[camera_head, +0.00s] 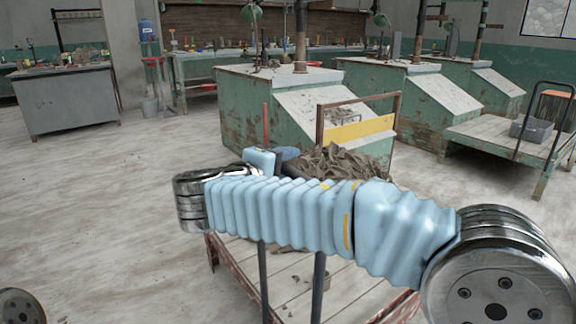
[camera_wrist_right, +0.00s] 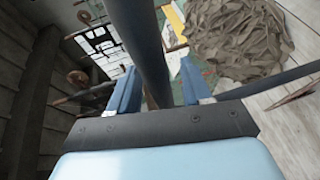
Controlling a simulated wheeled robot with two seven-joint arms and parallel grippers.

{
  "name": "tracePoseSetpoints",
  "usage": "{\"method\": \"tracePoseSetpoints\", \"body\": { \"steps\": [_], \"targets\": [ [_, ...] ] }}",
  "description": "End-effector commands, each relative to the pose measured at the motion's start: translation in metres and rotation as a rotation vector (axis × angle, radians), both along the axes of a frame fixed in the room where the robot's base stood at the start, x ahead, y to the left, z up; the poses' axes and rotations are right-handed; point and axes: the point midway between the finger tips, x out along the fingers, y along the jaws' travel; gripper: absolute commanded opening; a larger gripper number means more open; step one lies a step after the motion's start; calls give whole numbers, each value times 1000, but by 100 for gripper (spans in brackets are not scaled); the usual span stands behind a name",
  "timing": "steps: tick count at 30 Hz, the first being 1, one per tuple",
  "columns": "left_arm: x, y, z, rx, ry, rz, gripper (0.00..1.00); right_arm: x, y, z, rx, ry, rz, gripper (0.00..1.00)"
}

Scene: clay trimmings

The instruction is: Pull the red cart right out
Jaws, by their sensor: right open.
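The red cart (camera_head: 222,268) stands right in front of me, with worn red edges and a pale plank bed. A heap of brown clay trimmings (camera_head: 345,163) lies on it, also in the right wrist view (camera_wrist_right: 240,38). Dark handle posts (camera_head: 318,290) rise at its near end. My right arm crosses in front and hides much of the cart. My right gripper (camera_head: 282,156) is at the far left end of that arm. In the right wrist view its blue fingers (camera_wrist_right: 157,92) are apart, with a dark bar (camera_wrist_right: 146,45) between them. Contact cannot be told. My left gripper is out of view.
Green slope-fronted benches (camera_head: 345,108) stand just beyond the cart. A low trolley (camera_head: 490,135) with a grey bin (camera_head: 532,129) is at the right. A grey cabinet (camera_head: 70,102) stands at the far left. The floor (camera_head: 100,210) at the left is clear.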

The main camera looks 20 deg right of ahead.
Motion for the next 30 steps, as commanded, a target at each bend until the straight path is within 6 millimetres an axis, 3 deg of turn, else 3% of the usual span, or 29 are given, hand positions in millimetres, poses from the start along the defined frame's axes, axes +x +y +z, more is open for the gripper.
{"method": "tracePoseSetpoints", "body": {
  "steps": [12, 22, 30],
  "targets": [
    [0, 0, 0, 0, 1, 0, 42, 8, -9, -2, 0, 0, 0, 48],
    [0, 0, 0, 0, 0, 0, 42, 8, -8, -2, -1, 1, 0, 0],
    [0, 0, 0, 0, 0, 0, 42, 8, -8, -3, -1, 1, 0, 0]
  ]
}}
